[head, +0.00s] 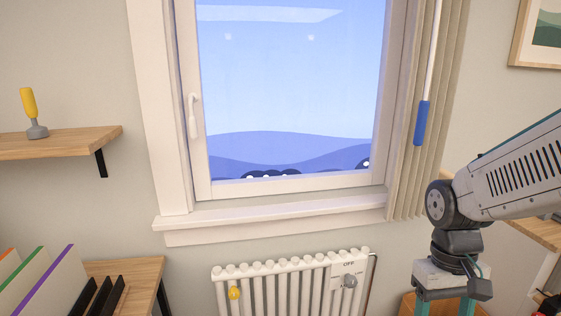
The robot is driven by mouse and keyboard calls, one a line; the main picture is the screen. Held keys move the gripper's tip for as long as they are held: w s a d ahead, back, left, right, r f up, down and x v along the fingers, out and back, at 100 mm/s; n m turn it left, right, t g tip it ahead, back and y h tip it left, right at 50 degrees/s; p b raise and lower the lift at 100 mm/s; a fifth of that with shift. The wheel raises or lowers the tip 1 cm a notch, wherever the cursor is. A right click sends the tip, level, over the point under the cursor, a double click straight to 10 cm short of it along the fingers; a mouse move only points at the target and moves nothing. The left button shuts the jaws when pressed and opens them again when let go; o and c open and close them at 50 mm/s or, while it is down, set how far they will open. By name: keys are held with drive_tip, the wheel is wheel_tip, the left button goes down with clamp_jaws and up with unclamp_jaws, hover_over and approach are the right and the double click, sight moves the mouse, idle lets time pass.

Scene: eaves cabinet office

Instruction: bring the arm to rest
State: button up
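My arm comes in from the right edge and bends down at a dark round wrist joint. My gripper (444,304) hangs below it at the lower right, pointing down. Its two teal fingers stand apart, and I see nothing held between them. The fingertips are cut off by the bottom edge of the picture.
A blind (411,140) with a blue-handled wand (422,123) hangs right of the window. A wall shelf (60,142) and folders (50,285) are at left. A brown wooden thing (409,306) shows behind my gripper.

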drive_tip(key=s+a+r+t, duration=0.1)
drive_tip(key=s+r+t, duration=0.2)
drive_tip(key=s+r, duration=0.6)
drive_tip(key=shift+a+r+m+t, duration=0.3)
drive_tip(key=shift+r+t, duration=0.1)
drive_tip(key=shift+r, duration=0.35)
